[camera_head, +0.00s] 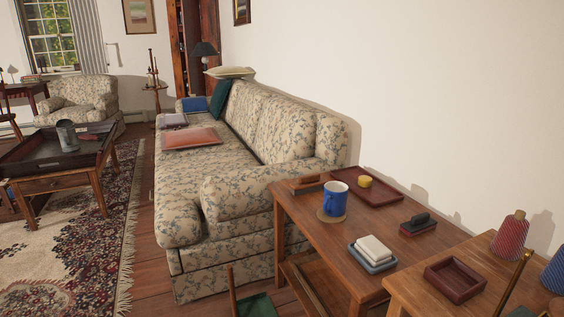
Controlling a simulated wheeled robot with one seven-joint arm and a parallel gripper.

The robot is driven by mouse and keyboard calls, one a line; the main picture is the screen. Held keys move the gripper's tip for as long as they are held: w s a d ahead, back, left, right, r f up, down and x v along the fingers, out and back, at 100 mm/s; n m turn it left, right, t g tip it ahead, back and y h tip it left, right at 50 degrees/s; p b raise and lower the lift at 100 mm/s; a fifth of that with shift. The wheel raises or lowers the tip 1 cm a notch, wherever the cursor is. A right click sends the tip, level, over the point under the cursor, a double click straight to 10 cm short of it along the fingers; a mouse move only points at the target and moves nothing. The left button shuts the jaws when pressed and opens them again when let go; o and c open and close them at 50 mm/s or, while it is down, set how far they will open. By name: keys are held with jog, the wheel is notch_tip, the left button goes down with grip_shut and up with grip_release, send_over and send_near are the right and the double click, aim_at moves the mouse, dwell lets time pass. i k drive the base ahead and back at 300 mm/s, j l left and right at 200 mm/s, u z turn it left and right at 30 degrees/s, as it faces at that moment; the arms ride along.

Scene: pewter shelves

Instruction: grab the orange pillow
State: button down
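My gripper is not visible in this view.
A wooden side table (345,252) with a blue mug (335,198) and a red tray (388,196) stands at the sofa's near end. A coffee table (62,182) is at left. The patterned rug (75,262) leaves floor room before the sofa. Other pillows, one dark green (220,98), are at its far end.

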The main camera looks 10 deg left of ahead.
aim_at(180, 139)
jog(key=k+j+u, duration=0.2)
jog(key=j+u, duration=0.15)
jog(key=j, duration=1.15)
jog(key=j+u, duration=0.35)
jog(key=j, duration=1.15)
